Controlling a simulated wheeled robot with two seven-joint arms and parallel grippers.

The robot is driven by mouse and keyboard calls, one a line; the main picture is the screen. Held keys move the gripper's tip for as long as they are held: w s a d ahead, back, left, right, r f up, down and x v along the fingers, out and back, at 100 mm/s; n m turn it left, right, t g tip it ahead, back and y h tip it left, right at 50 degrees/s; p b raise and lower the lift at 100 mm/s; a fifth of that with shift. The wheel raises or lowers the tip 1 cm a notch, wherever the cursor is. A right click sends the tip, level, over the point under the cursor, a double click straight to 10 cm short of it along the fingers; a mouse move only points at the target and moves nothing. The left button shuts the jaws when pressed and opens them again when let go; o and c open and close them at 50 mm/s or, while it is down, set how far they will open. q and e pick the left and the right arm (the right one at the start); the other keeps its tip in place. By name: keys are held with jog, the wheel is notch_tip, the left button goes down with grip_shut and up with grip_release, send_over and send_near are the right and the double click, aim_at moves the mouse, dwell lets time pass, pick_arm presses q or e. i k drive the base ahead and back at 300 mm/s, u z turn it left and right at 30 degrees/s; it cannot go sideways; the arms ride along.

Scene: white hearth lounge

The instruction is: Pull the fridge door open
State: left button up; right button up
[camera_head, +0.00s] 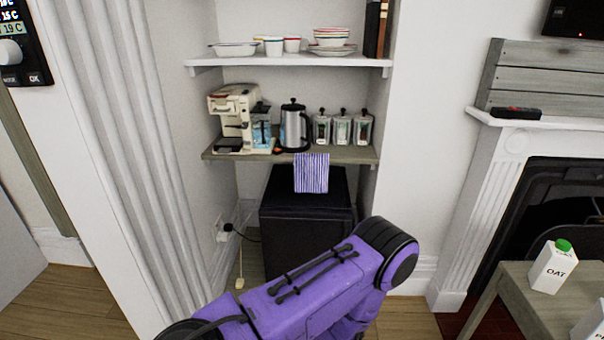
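The fridge (290,225) is a small black box on the floor in the alcove, below the wooden shelf. Its top and the upper part of its front show. A purple arm of mine crosses the lower middle of the head view and hides the lower front of the fridge. The door seam and handle cannot be made out, and the door does not visibly stand out from the body. Neither of my grippers shows in the view.
A striped towel (311,173) hangs from the wooden shelf (340,156) over the fridge. A coffee machine (233,112), kettle (294,126) and jars stand on that shelf. A fluted white pillar (120,130) is left. A table (515,285) with cartons (553,268) is right.

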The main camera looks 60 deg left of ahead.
aim_at(291, 238)
jog(key=u, duration=1.1)
jog(key=k, duration=0.35)
jog(key=u, duration=0.7)
jog(key=i, duration=0.45)
jog(key=k, duration=0.65)
jog(key=z, duration=0.8)
jog(key=i, duration=1.65)
jog(key=u, duration=0.8)
